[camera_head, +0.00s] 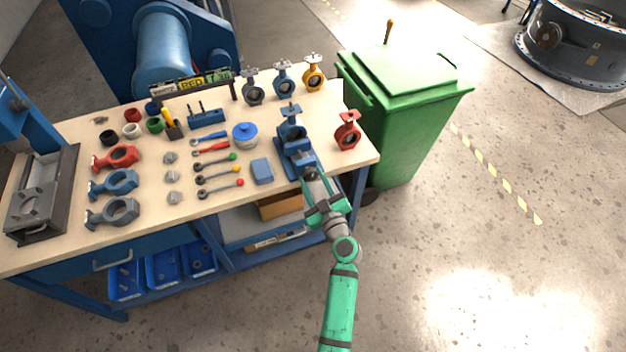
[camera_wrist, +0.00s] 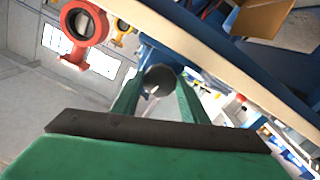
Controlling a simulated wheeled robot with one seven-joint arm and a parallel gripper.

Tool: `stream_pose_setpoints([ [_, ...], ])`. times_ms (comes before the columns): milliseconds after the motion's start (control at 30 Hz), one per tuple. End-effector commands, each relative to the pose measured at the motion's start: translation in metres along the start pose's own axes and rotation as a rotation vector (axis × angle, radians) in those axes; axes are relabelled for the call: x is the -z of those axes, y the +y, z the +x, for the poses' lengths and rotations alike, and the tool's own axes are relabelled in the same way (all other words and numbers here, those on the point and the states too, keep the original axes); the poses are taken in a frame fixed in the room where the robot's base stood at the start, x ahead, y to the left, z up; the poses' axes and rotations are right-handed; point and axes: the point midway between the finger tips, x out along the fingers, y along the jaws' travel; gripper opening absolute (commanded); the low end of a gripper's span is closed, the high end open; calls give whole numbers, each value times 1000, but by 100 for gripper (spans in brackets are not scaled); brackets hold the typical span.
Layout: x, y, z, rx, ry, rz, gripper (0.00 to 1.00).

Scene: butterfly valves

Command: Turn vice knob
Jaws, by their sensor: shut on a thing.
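The blue vice (camera_head: 295,157) stands at the right part of the workbench, near its front edge, with a blue valve body (camera_head: 291,132) upright at it. My gripper (camera_head: 308,176) reaches the vice's front from below right. In the wrist view my two green fingers (camera_wrist: 158,92) are shut on the dark, round vice knob (camera_wrist: 159,77), one finger on each side. In the head view the knob is mostly hidden by my gripper.
A red valve body (camera_head: 348,131) stands right of the vice, and a blue block (camera_head: 262,170) lies to its left. The workbench (camera_head: 225,198) holds several tools and parts. A green bin (camera_head: 407,110) stands beyond its right end.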

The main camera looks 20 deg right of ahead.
Motion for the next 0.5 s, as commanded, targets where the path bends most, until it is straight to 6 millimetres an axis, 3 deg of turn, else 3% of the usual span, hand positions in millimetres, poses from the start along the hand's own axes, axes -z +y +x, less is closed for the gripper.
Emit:
stream_pose_setpoints([
  [333,-4,0,-2,0,-6,-1,17],
  [367,-4,0,-2,0,-6,-1,45],
  [400,-3,0,-2,0,-6,0,54],
  [500,-2,0,-1,0,-4,0,59],
])
